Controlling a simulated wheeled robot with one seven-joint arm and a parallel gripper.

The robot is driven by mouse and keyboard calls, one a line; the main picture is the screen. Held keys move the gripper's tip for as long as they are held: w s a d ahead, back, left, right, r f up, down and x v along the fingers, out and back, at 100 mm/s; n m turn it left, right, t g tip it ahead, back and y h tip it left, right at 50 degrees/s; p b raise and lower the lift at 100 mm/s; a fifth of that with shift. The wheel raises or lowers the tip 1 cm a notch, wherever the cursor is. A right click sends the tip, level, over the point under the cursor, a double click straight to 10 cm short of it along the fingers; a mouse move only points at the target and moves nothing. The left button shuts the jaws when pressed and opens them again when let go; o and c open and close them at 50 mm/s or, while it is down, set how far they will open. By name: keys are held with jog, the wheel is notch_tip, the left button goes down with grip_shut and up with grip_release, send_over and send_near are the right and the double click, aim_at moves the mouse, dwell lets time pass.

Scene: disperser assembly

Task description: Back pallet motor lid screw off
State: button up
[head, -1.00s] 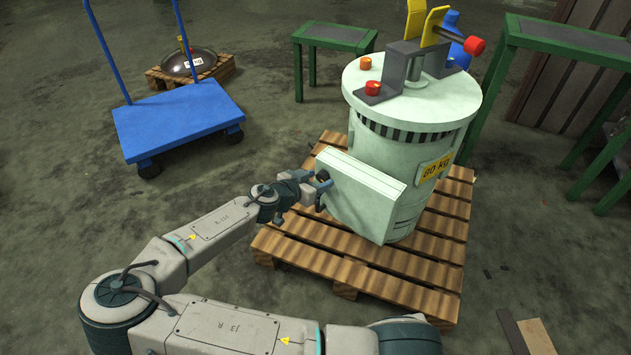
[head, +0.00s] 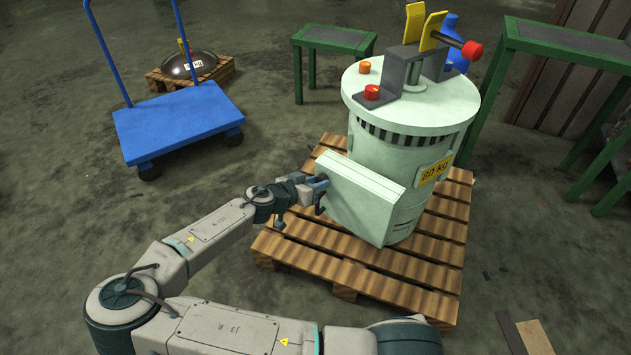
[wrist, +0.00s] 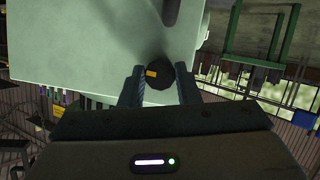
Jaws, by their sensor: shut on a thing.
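The motor (head: 400,150) is a pale green upright cylinder with an 80 KG label, standing on a wooden pallet (head: 310,240). Its lid (head: 355,205) is a flat pale box on its left side; it also shows in the wrist view (wrist: 80,50). My gripper (head: 320,188) is at the lid's left face. In the wrist view my gripper (wrist: 159,72) has a finger on each side of a dark round screw head (wrist: 158,80) with a yellow mark, shut on it. The screw is mostly hidden by the gripper in the head view.
A blue trolley (head: 180,120) stands at the left. Behind it a dark dome sits on a small pallet (head: 210,78). Green tables (head: 335,38) stand behind and at the right (head: 560,45). Bare floor lies left of the motor's pallet. Flat pieces (head: 530,335) lie at the lower right.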

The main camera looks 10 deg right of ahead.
jog(key=n, duration=0.1)
jog(key=n+g+h+p, duration=0.1)
jog(key=n, duration=0.1)
jog(key=shift+w+a+r+h, duration=0.1)
jog(key=shift+w+a+h, duration=0.1)
jog(key=shift+h, duration=0.1)
jog(key=n+g+h+p, duration=0.1)
jog(key=n+h+p, duration=0.1)
jog(key=n, duration=0.2)
jog(key=shift+w, duration=0.1)
jog(key=n, duration=0.1)
jog(key=n+h, duration=0.1)
jog(key=n, duration=0.1)
jog(key=n+h+p, duration=0.1)
jog(key=shift+a+f+n, duration=0.1)
jog(key=shift+f+n, duration=0.2)
jog(key=shift+n, duration=0.1)
jog(key=shift+f+n+t+h+p, duration=0.1)
jog(key=shift+n+t+h+p, duration=0.4)
jog(key=shift+n, duration=1.7)
jog(key=shift+h, duration=0.4)
jog(key=o, duration=1)
jog(key=shift+c, duration=0.2)
